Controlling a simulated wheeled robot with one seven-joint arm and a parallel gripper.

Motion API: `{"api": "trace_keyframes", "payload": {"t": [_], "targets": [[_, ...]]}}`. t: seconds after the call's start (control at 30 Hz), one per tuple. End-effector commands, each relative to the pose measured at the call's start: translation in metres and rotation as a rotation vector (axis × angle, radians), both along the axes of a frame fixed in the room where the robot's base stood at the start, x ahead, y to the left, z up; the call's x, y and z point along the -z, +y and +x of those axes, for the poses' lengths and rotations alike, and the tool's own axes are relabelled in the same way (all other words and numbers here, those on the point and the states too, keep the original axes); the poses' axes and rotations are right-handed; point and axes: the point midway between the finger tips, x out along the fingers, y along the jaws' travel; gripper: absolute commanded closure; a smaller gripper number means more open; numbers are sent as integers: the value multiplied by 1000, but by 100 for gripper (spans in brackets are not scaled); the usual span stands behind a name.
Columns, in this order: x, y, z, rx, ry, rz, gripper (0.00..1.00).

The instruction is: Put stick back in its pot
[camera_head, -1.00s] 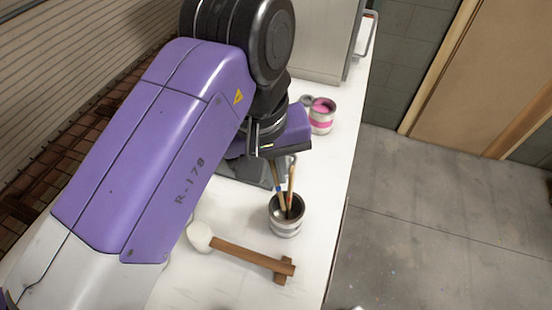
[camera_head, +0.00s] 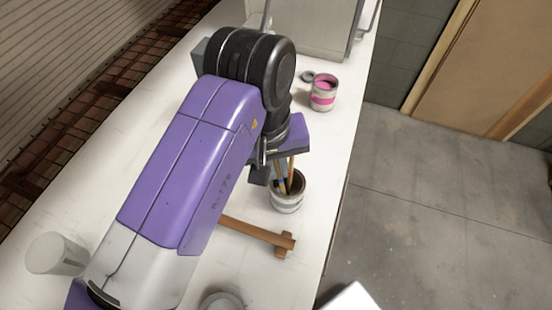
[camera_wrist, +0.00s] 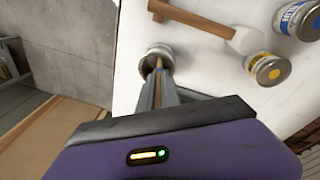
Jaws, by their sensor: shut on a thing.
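The pot (camera_head: 286,203) is an open can with a grey and white side, upright on the white table near its right edge. Its mouth also shows in the wrist view (camera_wrist: 153,52). My gripper (camera_wrist: 160,78) is shut on a thin wooden stick (camera_wrist: 158,88) just above the pot. The gripper (camera_head: 277,168) is partly hidden by my arm in the head view. Two thin sticks, one orange-brown (camera_head: 291,168) and one with a blue part, reach down into the pot mouth. I cannot tell whether the held stick touches the pot's bottom.
A pink paint can (camera_head: 322,92) stands behind. Blue-labelled (camera_wrist: 297,18) and yellow-labelled (camera_wrist: 267,69) cans and a pale cup (camera_head: 56,254) stand elsewhere on the table.

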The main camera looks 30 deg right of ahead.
Motion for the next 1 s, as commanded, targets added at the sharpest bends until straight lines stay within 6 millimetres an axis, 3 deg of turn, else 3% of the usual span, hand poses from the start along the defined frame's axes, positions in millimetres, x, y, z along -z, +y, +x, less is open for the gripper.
{"api": "trace_keyframes", "payload": {"t": [0.4,0.9,0.93,1.0], "targets": [[26,-4,0,0,0,-1,100],[32,-4,1,1,-1,1,100],[32,-5,1,1,-1,1,87],[32,-5,1,1,-1,1,73]]}}
